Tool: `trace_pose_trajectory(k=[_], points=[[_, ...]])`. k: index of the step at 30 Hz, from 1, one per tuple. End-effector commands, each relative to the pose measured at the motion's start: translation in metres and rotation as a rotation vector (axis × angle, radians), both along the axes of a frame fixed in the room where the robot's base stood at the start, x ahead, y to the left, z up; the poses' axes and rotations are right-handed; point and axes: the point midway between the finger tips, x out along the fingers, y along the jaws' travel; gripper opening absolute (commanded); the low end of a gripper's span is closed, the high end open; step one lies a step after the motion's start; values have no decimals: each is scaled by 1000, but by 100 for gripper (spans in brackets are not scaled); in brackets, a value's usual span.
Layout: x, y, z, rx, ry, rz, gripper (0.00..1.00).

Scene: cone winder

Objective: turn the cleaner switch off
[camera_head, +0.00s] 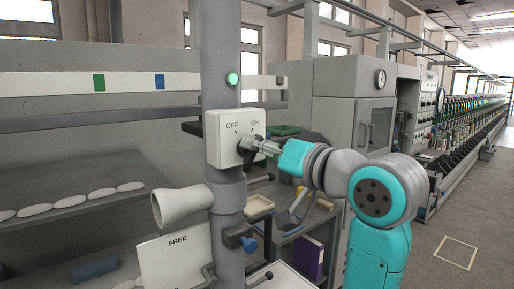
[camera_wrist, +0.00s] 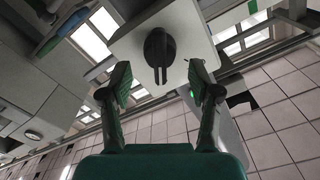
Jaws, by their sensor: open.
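The cleaner switch is a white box (camera_head: 222,150) on a grey post, marked OFF on the left and ON on the right. Its dark rotary knob (camera_head: 241,150) is partly hidden behind my gripper (camera_head: 254,147) in the head view, so I cannot tell which mark it points at. In the wrist view the black knob (camera_wrist: 157,48) stands out from the pale box face (camera_wrist: 187,42). My gripper (camera_wrist: 160,80) is open, its two fingers apart with the knob ahead and between their lines. Nothing is held. I cannot tell whether a finger touches the knob.
A green lamp (camera_head: 232,79) glows on the post above the box. A pale funnel-like nozzle (camera_head: 180,205) and a FREE sign (camera_head: 176,260) are below. A shelf (camera_head: 308,216) stands behind my arm. Open floor (camera_head: 470,215) lies at the right.

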Motion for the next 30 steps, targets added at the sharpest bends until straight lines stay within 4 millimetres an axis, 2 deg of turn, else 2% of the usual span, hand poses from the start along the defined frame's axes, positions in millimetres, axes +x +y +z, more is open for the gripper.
trace_pose_trajectory(k=[6, 16, 17, 21, 24, 30], points=[[17, 11, 0, 0, 0, 1, 62], [19, 13, 0, 0, 0, -1, 62], [19, 13, 0, 0, 0, -1, 60], [19, 13, 0, 0, 0, -1, 25], [19, 13, 0, 0, 0, 0, 3], [19, 13, 0, -6, -4, -1, 3]])
